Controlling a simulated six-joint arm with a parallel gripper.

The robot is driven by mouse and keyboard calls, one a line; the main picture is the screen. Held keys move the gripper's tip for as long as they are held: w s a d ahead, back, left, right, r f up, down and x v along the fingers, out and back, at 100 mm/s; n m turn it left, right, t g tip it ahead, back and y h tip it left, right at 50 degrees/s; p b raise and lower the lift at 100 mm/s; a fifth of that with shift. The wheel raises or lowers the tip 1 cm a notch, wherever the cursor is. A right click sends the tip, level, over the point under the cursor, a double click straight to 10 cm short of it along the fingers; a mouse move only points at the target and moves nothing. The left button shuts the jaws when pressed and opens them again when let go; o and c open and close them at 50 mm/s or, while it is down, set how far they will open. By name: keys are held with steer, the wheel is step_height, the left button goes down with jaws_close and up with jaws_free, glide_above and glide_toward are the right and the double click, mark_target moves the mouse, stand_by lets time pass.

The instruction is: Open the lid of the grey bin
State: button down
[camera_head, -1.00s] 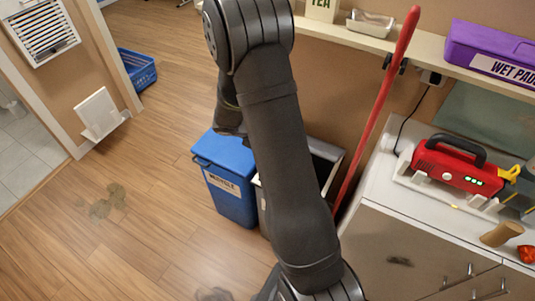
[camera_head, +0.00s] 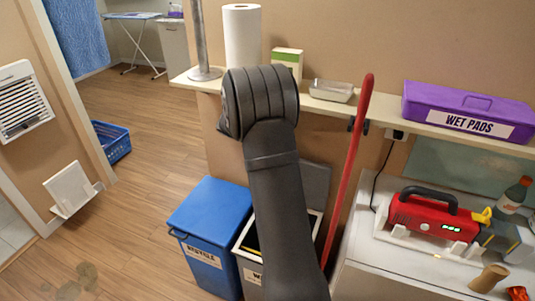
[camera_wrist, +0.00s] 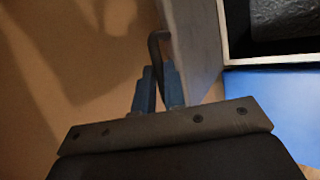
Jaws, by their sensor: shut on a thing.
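The grey bin (camera_head: 252,272) stands to the right of the blue bin, partly hidden by my arm. Its mouth shows open. Its grey lid (camera_head: 315,185) stands raised at the back, against the wall side. In the wrist view the lid (camera_wrist: 192,45) is a grey panel seen nearly edge-on, beside the bin's white rim (camera_wrist: 222,28) and dark inside. A dark bent handle (camera_wrist: 156,42) is at the lid's edge. My gripper (camera_wrist: 157,82) has its blue fingers closed on this handle. In the head view my arm hides the gripper.
The blue recycling bin (camera_head: 212,215) is close on the left. A red pole (camera_head: 350,165) leans at the right, near a white cabinet (camera_head: 385,275) bearing a red device (camera_head: 433,213). A shelf (camera_head: 385,112) runs above the bins.

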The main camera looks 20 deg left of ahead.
steer(key=shift+w, duration=0.15)
steer(key=c, duration=1.5)
jaws_free()
steer(key=v, duration=1.7)
steer(key=shift+a, duration=0.15)
steer(key=x, duration=1.7)
